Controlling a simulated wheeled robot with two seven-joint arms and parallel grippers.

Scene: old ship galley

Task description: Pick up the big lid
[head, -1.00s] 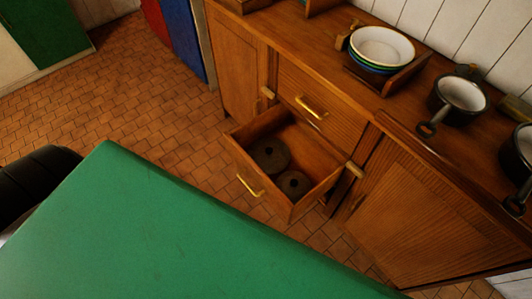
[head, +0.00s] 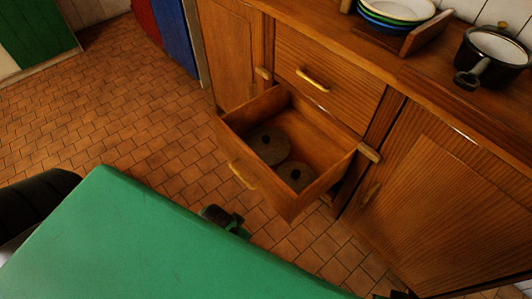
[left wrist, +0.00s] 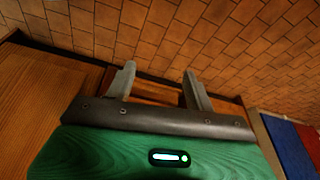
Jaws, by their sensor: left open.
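The big lid (head: 268,145) is a dark round disc with a small knob. It lies flat in the open drawer (head: 325,190), towards the back left. A smaller dark lid (head: 295,176) lies beside it, nearer the right side. In the left wrist view my left gripper (left wrist: 157,76) has its two fingers apart with nothing between them. Brown wood and floor tiles show behind them. A dark green and black part, apparently of this gripper, shows in the head view below the drawer front, apart from both lids. I do not see my right gripper.
The drawer has a brass handle (head: 241,176) and sits in a wooden cabinet (head: 440,190). A closed drawer (head: 328,75) is above it. Stacked bowls (head: 396,12) and a dark pan (head: 490,55) stand on the counter. The tiled floor (head: 120,120) at left is clear.

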